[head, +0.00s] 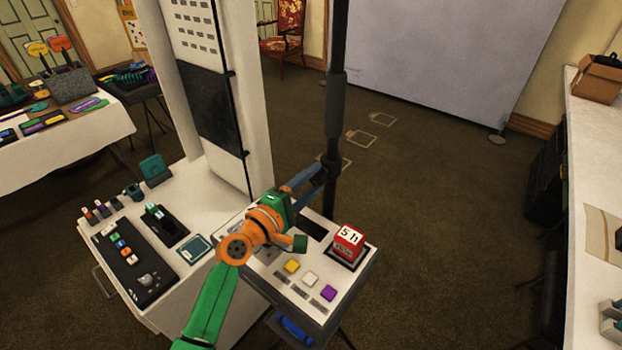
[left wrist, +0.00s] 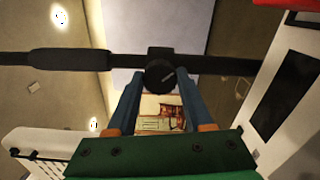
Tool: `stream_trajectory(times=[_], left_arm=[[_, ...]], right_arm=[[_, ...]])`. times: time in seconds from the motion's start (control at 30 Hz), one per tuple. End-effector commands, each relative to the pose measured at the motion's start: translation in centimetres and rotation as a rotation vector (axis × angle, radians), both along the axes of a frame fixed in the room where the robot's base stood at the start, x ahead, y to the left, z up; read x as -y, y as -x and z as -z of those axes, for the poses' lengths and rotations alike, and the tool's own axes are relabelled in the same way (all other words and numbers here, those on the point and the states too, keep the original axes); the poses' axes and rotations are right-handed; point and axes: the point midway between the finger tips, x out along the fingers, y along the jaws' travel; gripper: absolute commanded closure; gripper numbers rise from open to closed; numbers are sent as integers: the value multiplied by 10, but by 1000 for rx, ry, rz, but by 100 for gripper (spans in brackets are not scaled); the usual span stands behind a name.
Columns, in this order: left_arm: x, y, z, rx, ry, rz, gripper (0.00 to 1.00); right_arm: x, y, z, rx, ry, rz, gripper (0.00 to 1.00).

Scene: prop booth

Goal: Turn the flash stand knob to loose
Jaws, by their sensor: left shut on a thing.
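The flash stand (head: 336,90) is a tall black pole standing on the floor behind the small table. In the left wrist view the pole (left wrist: 70,58) runs across the picture. Its knob (left wrist: 158,76) is round and black, with a short pale line on its face, slanted up to the right. My left gripper (head: 316,174) has blue fingers that reach the pole above the table. It is shut on the knob, one finger on each side, as the left wrist view (left wrist: 161,84) shows. In the head view the knob is hard to make out. My right gripper is in neither view.
A red-and-white block (head: 348,243) marked "5h" and yellow, white and purple buttons sit on the small table (head: 356,288) below my arm. A white cabinet (head: 213,279) with control panels stands left. A white counter (head: 590,160) runs along the right. Carpet between is clear.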

Motion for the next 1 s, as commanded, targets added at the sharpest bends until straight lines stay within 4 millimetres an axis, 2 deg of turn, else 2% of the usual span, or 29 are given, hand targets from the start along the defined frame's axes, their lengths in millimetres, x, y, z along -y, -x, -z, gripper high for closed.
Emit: stream_trajectory(times=[0.67, 0.7, 0.8, 1.0], left_arm=[[0, 0, -3, -28, 49, -1, 100], [0, 0, -3, -28, 49, -1, 43], [0, 0, -2, -29, 48, -1, 19], [0, 0, -1, -31, 47, 0, 19]], right_arm=[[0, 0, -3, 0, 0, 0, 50], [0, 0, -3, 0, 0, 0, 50], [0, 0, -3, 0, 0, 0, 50], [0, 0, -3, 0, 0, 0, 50]])
